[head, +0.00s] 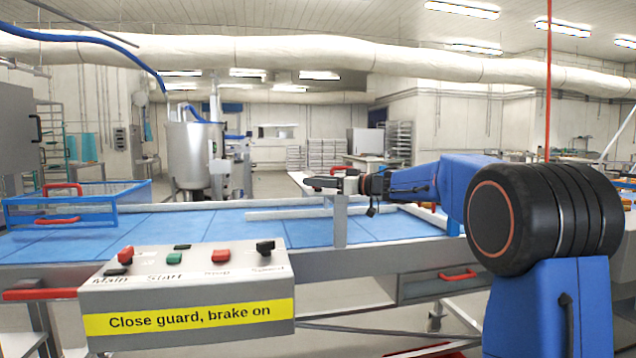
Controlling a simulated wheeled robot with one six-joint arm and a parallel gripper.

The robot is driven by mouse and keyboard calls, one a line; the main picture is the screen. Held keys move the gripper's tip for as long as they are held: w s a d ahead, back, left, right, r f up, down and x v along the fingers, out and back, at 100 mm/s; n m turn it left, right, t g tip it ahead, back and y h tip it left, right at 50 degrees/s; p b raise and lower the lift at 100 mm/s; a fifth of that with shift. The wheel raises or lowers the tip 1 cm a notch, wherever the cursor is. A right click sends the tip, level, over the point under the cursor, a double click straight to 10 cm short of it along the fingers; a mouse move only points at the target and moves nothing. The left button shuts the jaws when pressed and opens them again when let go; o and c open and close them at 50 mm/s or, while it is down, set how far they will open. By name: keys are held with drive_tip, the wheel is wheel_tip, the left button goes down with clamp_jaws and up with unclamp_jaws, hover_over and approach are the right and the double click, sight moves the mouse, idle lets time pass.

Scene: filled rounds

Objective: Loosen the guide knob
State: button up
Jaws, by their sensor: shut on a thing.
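My gripper (323,184) reaches in from the right at the end of my blue and black arm. It is shut at the top of a grey upright post (340,222) on the near side of the conveyor. The guide knob is mostly hidden by the fingers, and its turn cannot be made out. A pale guide rail (285,214) runs across the blue belt (200,228) behind the post.
A control box (190,290) with a yellow label, "Close guard, brake on", stands in front of the belt. A blue-framed guard (100,212) with red handles is at the left. A drawer (425,287) with a red handle is below the belt at the right.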

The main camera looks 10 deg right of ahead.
drive_tip(key=n+g+y, duration=0.1)
drive_tip(key=n+g, duration=0.1)
drive_tip(key=n+g+y, duration=0.1)
drive_tip(key=g+y, duration=0.1)
drive_tip(key=g, duration=0.1)
drive_tip(key=shift+w+d+f+n, duration=0.1)
drive_tip(key=shift+w+n, duration=0.05)
drive_tip(key=shift+n, duration=0.25)
drive_tip(key=shift+n+g+y, duration=0.4)
drive_tip(key=shift+n+g, duration=0.7)
drive_tip(key=shift+g, duration=0.55)
drive_tip(key=shift+n+g+y, duration=0.4)
drive_tip(key=shift+n+g, duration=0.7)
drive_tip(key=shift+g, duration=0.95)
drive_tip(key=o, duration=1.1)
drive_tip(key=shift+c, duration=0.2)
drive_tip(key=d, duration=1.7)
drive_tip(key=shift+d, duration=0.15)
